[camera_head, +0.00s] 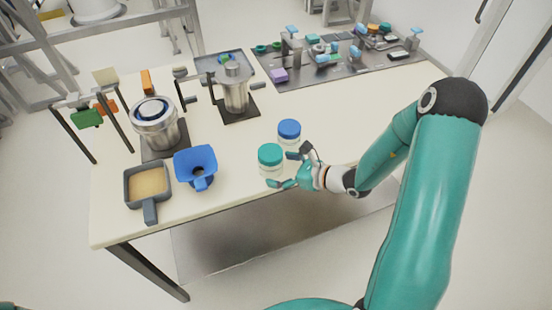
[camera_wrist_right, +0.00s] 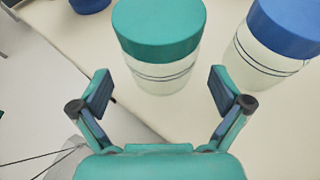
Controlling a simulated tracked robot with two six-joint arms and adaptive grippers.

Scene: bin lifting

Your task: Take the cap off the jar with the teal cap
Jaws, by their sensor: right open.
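The jar with the teal cap (camera_head: 270,157) stands upright near the table's front edge, its cap on. In the right wrist view the teal cap (camera_wrist_right: 158,28) shows large, with the clear jar body (camera_wrist_right: 160,75) under it. My right gripper (camera_head: 283,170) is open beside this jar, on its right. In the wrist view its two fingers (camera_wrist_right: 158,92) are spread wide, short of the jar, with nothing between them. A jar with a blue cap (camera_head: 289,130) stands just behind and to the right. My left gripper is not in view.
A blue funnel (camera_head: 196,165), a pan of tan material (camera_head: 148,184) and a metal pot (camera_head: 156,125) stand to the left. A metal jug (camera_head: 235,92) is behind. A dark tray (camera_head: 300,72) with small parts lies at the back. The table's right side (camera_head: 385,110) is clear.

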